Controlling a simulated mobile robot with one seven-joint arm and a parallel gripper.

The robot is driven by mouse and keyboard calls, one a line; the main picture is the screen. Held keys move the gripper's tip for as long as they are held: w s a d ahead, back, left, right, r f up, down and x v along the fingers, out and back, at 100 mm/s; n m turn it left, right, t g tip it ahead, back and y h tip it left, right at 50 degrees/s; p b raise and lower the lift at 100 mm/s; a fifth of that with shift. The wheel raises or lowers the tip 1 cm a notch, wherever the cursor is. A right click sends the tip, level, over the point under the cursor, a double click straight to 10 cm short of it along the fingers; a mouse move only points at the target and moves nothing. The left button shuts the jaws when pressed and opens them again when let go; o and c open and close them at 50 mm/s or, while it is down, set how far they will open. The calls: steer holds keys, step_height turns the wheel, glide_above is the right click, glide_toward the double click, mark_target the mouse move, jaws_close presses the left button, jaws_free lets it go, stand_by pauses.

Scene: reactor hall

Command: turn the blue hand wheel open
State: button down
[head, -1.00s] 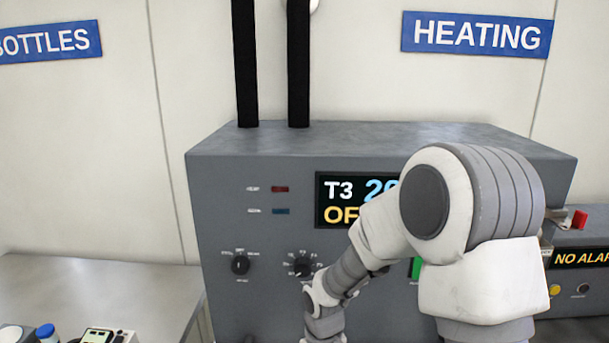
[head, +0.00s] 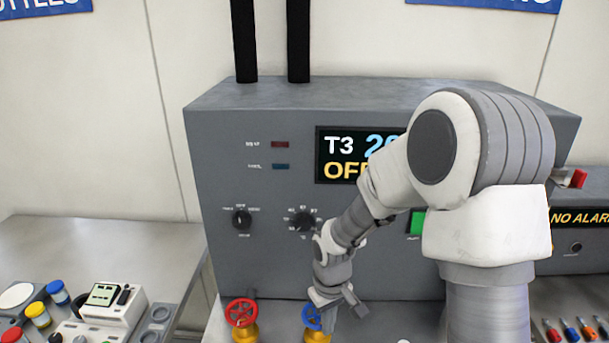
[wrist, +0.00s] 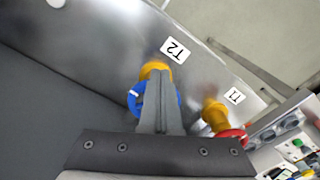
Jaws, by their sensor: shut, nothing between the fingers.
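The blue hand wheel (head: 310,316) sits on a yellow valve body (head: 316,337) low in front of the grey cabinet. My arm's end hides its right side in the head view. In the wrist view the blue wheel (wrist: 134,98) shows behind my gripper (wrist: 158,82), beside the T2 label (wrist: 175,50). My gripper's fingers are together and empty, and they cover the middle of the wheel. I cannot tell whether they touch it. In the head view my gripper (head: 347,303) is beside the wheel, with its fingertips unclear.
A red hand wheel (head: 241,312) on a similar yellow valve stands left of the blue one, by the T1 label (wrist: 235,96). The grey cabinet (head: 225,180) with knobs and a T3 display reading OFF rises behind.

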steer(key=shift+w+d, duration=0.55)
steer(key=shift+d, duration=0.3)
steer(key=shift+w+d, duration=0.15)
steer(key=shift+w, duration=0.1)
stand_by(0.3)
steer(key=shift+s+d, duration=0.1)
steer(key=shift+d, duration=0.05)
step_height(320, 180, up, 6)
steer(key=p, duration=0.4)
steer(key=shift+s+d, duration=0.2)
